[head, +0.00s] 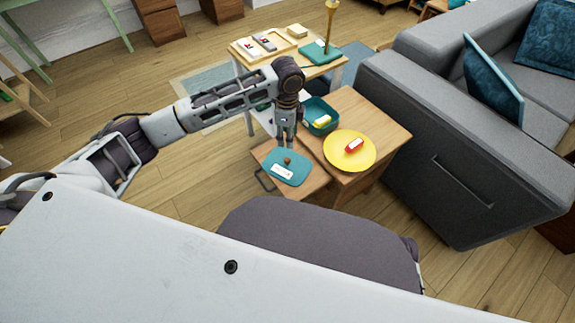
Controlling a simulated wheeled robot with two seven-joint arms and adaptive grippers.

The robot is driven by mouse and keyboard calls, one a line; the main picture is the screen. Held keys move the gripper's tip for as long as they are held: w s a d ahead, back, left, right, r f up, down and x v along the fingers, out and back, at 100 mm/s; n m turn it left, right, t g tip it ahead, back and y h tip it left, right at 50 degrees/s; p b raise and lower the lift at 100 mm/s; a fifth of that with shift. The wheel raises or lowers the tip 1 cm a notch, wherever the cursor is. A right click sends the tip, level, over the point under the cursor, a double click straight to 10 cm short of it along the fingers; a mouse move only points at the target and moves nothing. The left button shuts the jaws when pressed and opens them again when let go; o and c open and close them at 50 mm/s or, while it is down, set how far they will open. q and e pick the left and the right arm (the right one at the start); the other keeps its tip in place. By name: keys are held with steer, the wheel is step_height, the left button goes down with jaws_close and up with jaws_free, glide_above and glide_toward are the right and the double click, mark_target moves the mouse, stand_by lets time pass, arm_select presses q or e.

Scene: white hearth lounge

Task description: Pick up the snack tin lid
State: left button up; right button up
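The snack tin lid is a flat teal panel (301,175) with a small brown knob and a white label. It lies on a low wooden surface in the middle of the head view. My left gripper (286,146) points down just above the lid's far edge, close to the knob. Its two fingers look slightly apart with nothing between them. The lid appears to rest on the wood, clear of the fingers. The teal snack tin (331,128) stands open to the right of the gripper, with a yellow item inside. My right gripper is not in view.
A yellow plate (340,162) holding a red item (354,145) sits on the wooden table right of the lid. A grey sofa (450,165) stands close on the right. Behind, a small table (312,70) holds a tray and a teal item. Wooden floor is open at left.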

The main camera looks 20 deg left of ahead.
arm_select(q)
steer(key=shift+s+n, duration=0.1)
steer(key=shift+n, duration=2.5)
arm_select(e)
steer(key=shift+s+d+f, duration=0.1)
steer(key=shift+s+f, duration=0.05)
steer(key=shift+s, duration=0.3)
arm_select(q)
steer(key=shift+f, duration=0.1)
steer(key=b, duration=0.2)
glide_above(287, 163)
steer(key=w, duration=0.2)
steer(key=f, duration=0.7)
steer(key=shift+s+a+f, duration=0.1)
steer(key=shift+a+f, duration=0.15)
steer(key=shift+f+b, duration=0.3)
steer(key=shift+f, duration=0.2)
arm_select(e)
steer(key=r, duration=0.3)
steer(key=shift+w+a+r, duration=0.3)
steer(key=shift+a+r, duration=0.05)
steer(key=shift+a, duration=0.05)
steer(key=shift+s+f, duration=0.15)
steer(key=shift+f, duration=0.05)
